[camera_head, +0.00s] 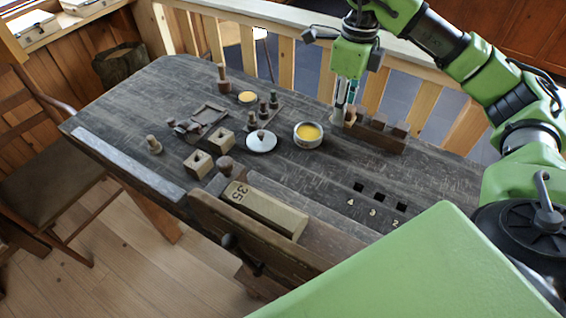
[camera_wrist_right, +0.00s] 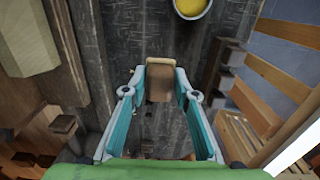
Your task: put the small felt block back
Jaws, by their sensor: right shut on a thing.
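My right gripper (camera_head: 344,112) is over the far right part of the bench, pointing down, beside a dark wooden rack (camera_head: 384,142). In the right wrist view my right gripper (camera_wrist_right: 160,74) has its fingertips on either side of a small brown block (camera_wrist_right: 160,84) with a paler tan edge, and is shut on it. This looks like the small felt block. In the head view a tan bit of the block (camera_head: 350,117) shows by the fingertips. Several similar dark blocks (camera_head: 378,122) stand in a row on the rack. My left gripper is not in view.
A bowl of yellow stuff (camera_head: 308,135) stands left of the gripper. A white-lidded dish (camera_head: 261,142), turned spools and pale bored blocks (camera_head: 198,164) lie further left. A vise with a block marked 35 (camera_head: 262,208) is at the front. Numbered square holes (camera_head: 380,197) lie in clear bench.

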